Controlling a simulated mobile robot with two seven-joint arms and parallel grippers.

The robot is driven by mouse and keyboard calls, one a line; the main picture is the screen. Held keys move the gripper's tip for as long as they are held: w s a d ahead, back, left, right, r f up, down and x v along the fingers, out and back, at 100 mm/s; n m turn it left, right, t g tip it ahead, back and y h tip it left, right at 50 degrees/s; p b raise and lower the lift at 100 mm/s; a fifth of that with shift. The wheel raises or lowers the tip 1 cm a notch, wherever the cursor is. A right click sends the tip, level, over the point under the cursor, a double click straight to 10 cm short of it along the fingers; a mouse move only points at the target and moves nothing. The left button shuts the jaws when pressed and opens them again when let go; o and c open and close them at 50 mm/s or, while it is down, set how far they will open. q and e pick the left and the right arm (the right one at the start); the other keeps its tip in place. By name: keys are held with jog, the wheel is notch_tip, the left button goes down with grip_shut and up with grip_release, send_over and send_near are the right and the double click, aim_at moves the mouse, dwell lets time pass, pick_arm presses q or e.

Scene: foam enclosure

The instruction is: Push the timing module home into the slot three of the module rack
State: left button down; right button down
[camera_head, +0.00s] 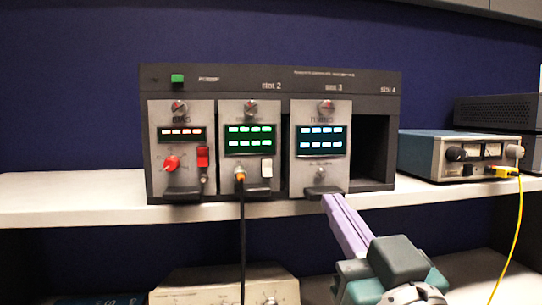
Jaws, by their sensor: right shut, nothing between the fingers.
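The timing module (320,170) is a grey-faced unit with a cyan-lit display and a dark handle at its foot. It sits in slot three of the dark module rack (225,77), upright. I cannot tell whether its face is flush with its neighbours. My right gripper (328,199) comes from the lower right. Its purple fingers are shut and empty, with the tips at the module's handle; contact is not clear. My left gripper is out of view.
Slot four (371,150) is an empty dark opening. Two other modules fill the left slots; a black cable (243,240) hangs from the green-lit one. A blue-sided meter box (450,155) with a yellow cable stands right on the white shelf (75,200).

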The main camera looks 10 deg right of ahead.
jog(key=shift+w, duration=0.2)
jog(key=w+b, duration=0.1)
jog(key=w, duration=0.2)
dwell(0.9)
jog(key=shift+f, duration=0.1)
jog(key=shift+s, duration=0.1)
